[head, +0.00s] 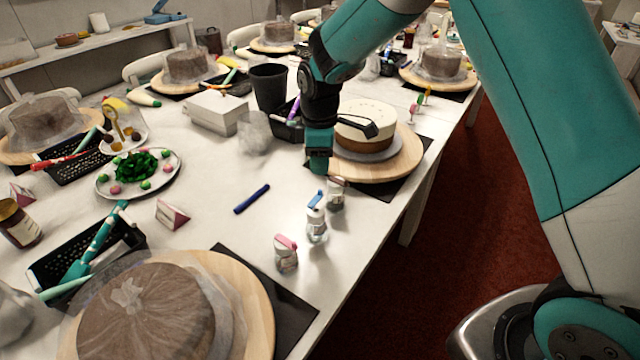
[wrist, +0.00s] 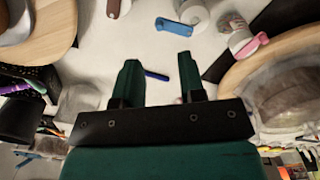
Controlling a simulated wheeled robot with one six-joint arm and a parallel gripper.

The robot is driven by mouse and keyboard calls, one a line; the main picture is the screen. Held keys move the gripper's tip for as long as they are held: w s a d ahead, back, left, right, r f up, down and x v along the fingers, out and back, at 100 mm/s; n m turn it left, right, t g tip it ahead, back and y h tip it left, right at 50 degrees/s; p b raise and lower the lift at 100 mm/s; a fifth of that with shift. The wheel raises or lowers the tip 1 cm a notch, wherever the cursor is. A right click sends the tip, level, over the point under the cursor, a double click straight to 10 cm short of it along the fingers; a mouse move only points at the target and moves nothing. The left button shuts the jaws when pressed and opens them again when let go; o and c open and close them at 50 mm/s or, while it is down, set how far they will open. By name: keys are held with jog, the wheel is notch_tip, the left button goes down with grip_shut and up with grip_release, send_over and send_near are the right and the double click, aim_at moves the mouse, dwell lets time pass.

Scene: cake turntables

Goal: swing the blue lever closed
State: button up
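The blue lever (head: 317,198) sits on top of a small clear bottle (head: 317,226) near the table's right edge. In the head view the lever slants upward; in the wrist view the blue lever (wrist: 174,27) sticks out to the left of its round white top. I cannot tell exactly how far open it stands. My gripper (head: 319,166) is above the table, behind the bottle and apart from it. In the wrist view my gripper (wrist: 160,72) has its two dark green fingers spread with nothing held, and the lever lies beyond the fingertips.
A pink-levered bottle (head: 286,254) stands in front and another small bottle (head: 336,195) just behind. A blue pen (head: 252,199) lies to the left. A cake (head: 366,126) on a wooden turntable (head: 405,160) is close to my gripper. Bare tabletop lies left of the bottles.

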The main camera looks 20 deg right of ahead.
aim_at(320, 190)
notch_tip(320, 190, down, 8)
jog(key=shift+r+p, duration=0.1)
jog(key=shift+p, duration=0.25)
grip_shut()
